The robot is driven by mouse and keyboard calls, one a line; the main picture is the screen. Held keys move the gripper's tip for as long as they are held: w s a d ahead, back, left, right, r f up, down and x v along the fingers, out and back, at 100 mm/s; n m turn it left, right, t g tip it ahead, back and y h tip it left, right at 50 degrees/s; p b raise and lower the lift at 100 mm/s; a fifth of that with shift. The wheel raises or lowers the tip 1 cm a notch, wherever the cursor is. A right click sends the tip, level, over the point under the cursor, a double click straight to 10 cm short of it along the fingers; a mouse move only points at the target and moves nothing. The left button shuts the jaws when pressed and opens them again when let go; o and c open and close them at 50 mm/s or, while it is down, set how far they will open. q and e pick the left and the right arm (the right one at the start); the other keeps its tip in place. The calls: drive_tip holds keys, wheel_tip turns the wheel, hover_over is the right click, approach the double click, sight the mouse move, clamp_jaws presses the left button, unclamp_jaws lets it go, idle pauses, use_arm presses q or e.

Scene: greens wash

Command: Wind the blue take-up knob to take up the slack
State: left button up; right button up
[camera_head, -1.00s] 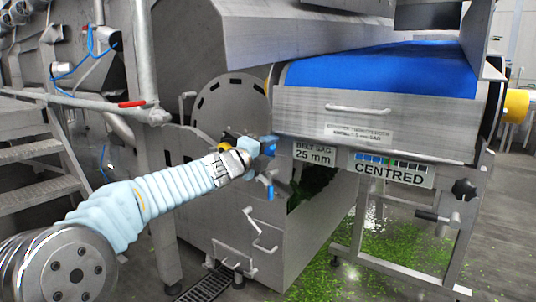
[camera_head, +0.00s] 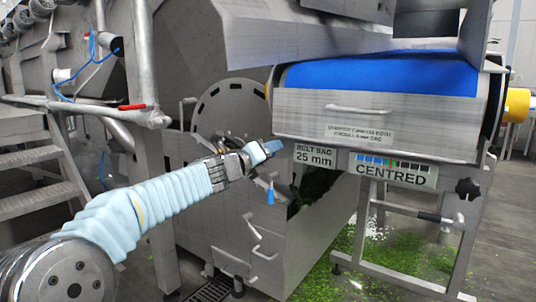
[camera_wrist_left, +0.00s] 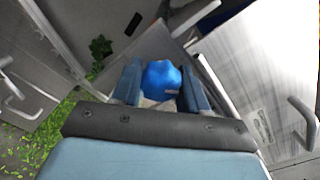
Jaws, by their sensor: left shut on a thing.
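The blue take-up knob (camera_wrist_left: 162,78) shows in the left wrist view between the two blue-grey fingers of my left gripper (camera_wrist_left: 163,86), which is shut on it. In the head view my left gripper (camera_head: 262,151) reaches the machine's side, just below the left end of the blue belt (camera_head: 385,75). The gripper hides most of the knob there. A sign (camera_head: 314,156) reads "BELT SAG 25 mm", and another (camera_head: 393,170) reads "CENTRED" under a coloured scale. My right gripper is not in view.
A small blue-handled lever (camera_head: 270,192) hangs just below my left gripper. A black star knob (camera_head: 467,188) is at the right. Metal steps (camera_head: 25,170) stand at the left. Green leaf scraps (camera_head: 385,260) lie on the floor beneath the conveyor.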

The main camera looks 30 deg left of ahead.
use_arm(q)
drive_tip(key=shift+w+d+f, duration=0.1)
drive_tip(key=shift+d+f, duration=0.1)
drive_tip(key=shift+f, duration=0.1)
drive_tip(key=o, duration=0.9)
drive_tip(key=shift+o, duration=0.7)
drive_tip(key=shift+a+r, duration=0.1)
drive_tip(key=shift+r, duration=0.05)
drive_tip(key=s+a+p, duration=0.1)
drive_tip(key=s, duration=1.3)
